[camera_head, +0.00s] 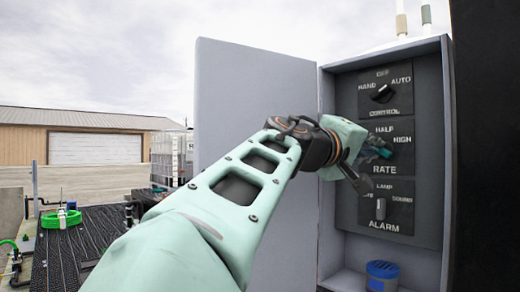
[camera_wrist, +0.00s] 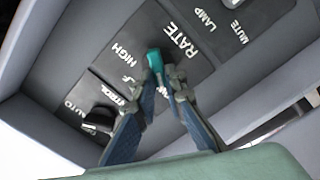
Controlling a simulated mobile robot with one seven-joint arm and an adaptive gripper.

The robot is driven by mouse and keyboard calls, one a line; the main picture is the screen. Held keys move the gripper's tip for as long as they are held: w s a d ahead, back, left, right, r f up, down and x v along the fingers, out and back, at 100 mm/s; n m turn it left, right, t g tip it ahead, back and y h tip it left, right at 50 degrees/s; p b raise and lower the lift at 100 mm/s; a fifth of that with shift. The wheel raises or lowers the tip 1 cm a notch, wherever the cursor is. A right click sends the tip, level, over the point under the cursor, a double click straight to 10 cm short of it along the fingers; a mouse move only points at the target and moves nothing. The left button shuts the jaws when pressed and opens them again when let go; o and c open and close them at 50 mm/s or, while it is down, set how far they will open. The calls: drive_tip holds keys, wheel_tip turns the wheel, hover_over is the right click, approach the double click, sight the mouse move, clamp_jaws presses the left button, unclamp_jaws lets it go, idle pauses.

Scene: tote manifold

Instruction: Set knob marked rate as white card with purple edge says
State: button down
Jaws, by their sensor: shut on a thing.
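The rate knob is teal and sits on the middle dark plate (camera_head: 378,130) of the open grey cabinet, above the word RATE. In the wrist view the teal knob (camera_wrist: 155,62) shows between my fingertips. My gripper (camera_wrist: 163,80) is shut on it, one blue-grey finger on each side. In the head view my gripper (camera_head: 375,158) reaches the plate from the left and covers much of the knob. The labels HALF and HIGH can be read; the left part of the dial is hidden. The knob's exact pointing is unclear. I cannot make out a white card with a purple edge.
The control knob (camera_head: 382,93) is above and the alarm knob (camera_head: 380,208) close below. The open cabinet door (camera_head: 240,90) stands behind my arm. A blue-topped container (camera_head: 382,275) is on the cabinet floor. Cabinet walls (camera_head: 447,150) bound the panel.

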drive_tip(key=c, duration=2)
unclamp_jaws()
drive_tip(key=shift+a, duration=0.1)
drive_tip(key=shift+v, duration=3.75)
drive_tip(key=shift+f, duration=0.1)
